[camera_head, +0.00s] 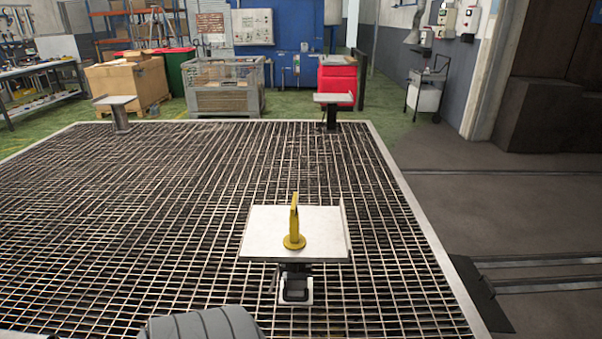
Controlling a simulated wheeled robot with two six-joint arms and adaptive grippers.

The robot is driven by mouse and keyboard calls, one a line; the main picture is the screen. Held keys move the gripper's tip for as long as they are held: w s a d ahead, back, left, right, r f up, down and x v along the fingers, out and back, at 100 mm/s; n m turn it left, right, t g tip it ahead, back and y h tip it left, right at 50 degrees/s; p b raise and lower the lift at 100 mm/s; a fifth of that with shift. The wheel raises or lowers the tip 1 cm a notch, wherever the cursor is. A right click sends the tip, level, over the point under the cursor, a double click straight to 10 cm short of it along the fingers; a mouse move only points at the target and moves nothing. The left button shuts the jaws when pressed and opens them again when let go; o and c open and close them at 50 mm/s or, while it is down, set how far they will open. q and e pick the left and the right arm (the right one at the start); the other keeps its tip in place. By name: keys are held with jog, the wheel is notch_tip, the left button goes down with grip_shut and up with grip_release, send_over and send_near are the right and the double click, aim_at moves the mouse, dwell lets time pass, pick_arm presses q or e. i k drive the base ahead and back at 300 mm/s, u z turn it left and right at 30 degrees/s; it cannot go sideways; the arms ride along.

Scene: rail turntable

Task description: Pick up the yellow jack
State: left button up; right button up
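The yellow jack (294,228) stands upright on a small white square platform (325,222) right of centre in the head view. It has a round base and a narrow upright part. The platform sits on a short dark post above the metal grating (130,225). Neither of my grippers shows in the head view. Nothing touches the jack except the platform under it.
Two similar small platforms on posts stand at the grating's far edge, one at the left (115,101) and one at the right (333,99). A cardboard box (125,82), a grey crate (226,87) and red boxes (337,80) stand beyond. The grating around the jack's platform is mostly clear.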

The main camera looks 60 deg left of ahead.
aim_at(293, 241)
jog(key=u, duration=0.6)
jog(key=i, duration=0.95)
jog(key=u, duration=0.8)
